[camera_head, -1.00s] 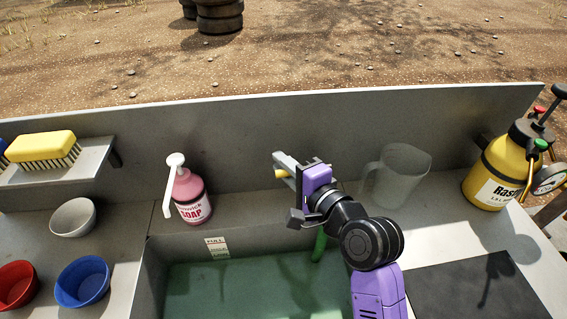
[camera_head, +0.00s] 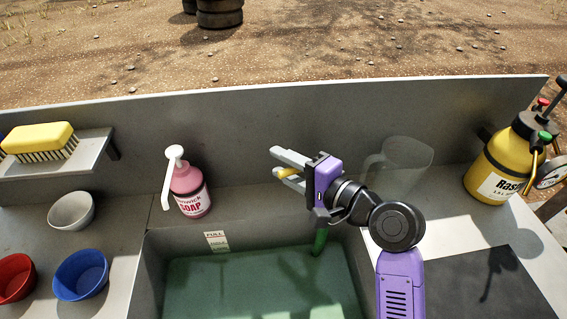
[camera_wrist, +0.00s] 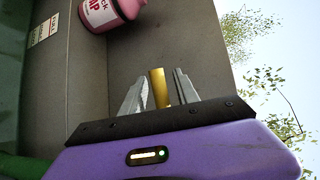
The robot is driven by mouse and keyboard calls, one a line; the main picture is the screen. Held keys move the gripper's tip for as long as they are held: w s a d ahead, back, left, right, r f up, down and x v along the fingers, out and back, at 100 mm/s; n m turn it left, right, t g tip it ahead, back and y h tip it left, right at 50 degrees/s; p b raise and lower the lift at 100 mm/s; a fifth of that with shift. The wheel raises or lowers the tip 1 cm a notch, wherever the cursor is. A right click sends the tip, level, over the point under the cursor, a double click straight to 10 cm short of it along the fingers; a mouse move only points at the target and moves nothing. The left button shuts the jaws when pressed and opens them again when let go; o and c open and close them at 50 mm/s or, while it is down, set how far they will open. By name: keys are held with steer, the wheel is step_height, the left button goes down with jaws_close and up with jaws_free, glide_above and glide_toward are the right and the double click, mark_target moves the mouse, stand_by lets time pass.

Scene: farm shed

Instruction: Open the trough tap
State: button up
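The brass-yellow tap handle (camera_head: 288,174) stands at the back of the trough (camera_head: 152,262). My gripper (camera_head: 280,164) is around the handle, with one finger on each side. In the wrist view the handle (camera_wrist: 160,88) shows between the two grey fingers, with a narrow gap visible beside it, so the fingers look open. I cannot tell if either finger touches it. A green spout or hose (camera_head: 320,242) hangs below my gripper over the greenish water. The tap's body is hidden behind my gripper.
A pink soap bottle (camera_head: 189,190) stands left of the tap. A clear jug (camera_head: 405,165) is close behind my wrist, at right. A yellow sprayer (camera_head: 497,165) stands far right. Bowls and a brush (camera_head: 40,138) are at left. A grey back panel (camera_head: 230,130) rises behind.

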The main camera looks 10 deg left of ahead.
steer(key=v, duration=0.7)
steer(key=shift+s+d+b, duration=0.25)
steer(key=shift+d+b, duration=0.05)
steer(key=shift+b, duration=0.1)
